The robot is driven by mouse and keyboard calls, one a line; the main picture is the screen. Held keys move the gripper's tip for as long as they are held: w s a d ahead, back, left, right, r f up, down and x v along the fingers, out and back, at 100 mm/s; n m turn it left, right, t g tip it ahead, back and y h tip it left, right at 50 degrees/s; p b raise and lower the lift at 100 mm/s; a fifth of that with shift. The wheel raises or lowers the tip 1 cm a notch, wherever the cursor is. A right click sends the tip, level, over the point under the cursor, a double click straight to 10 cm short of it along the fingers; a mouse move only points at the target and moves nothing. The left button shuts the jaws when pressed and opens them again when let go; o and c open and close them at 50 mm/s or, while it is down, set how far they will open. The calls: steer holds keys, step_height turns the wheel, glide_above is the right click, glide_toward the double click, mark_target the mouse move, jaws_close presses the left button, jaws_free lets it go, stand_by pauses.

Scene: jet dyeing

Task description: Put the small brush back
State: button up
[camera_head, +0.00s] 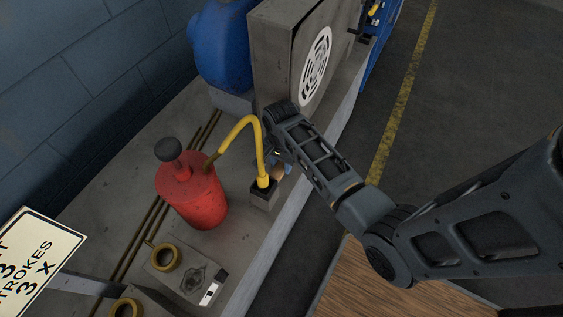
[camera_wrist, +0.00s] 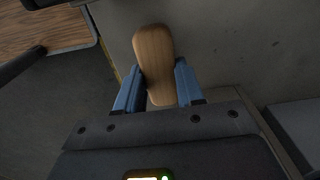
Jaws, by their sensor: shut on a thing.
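The small brush shows in the wrist view as a rounded, light wooden piece (camera_wrist: 154,60). It sits between the blue fingers of my gripper (camera_wrist: 159,75), which is shut on it. Any bristles are hidden from this view. In the head view my gripper (camera_head: 283,166) is low beside the grey cabinet, mostly hidden by my arm. A bit of the wooden brush (camera_head: 277,173) shows there, close to a small dark box (camera_head: 264,194) with a yellow hose end in it. I cannot tell whether the brush touches anything below.
A red pump canister (camera_head: 192,195) with a black knob and yellow hose (camera_head: 236,126) stands left of my gripper. The grey cabinet (camera_head: 283,50) with a round white vent rises behind. Brass rings (camera_head: 165,257) and a sign (camera_head: 35,262) are in front. The floor at right is open.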

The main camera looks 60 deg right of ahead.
mark_target(281, 165)
steer(key=shift+f, duration=0.1)
steer(key=o, duration=1.1)
step_height(281, 165, up, 12)
steer(key=p, duration=0.1)
steer(key=shift+a, duration=0.1)
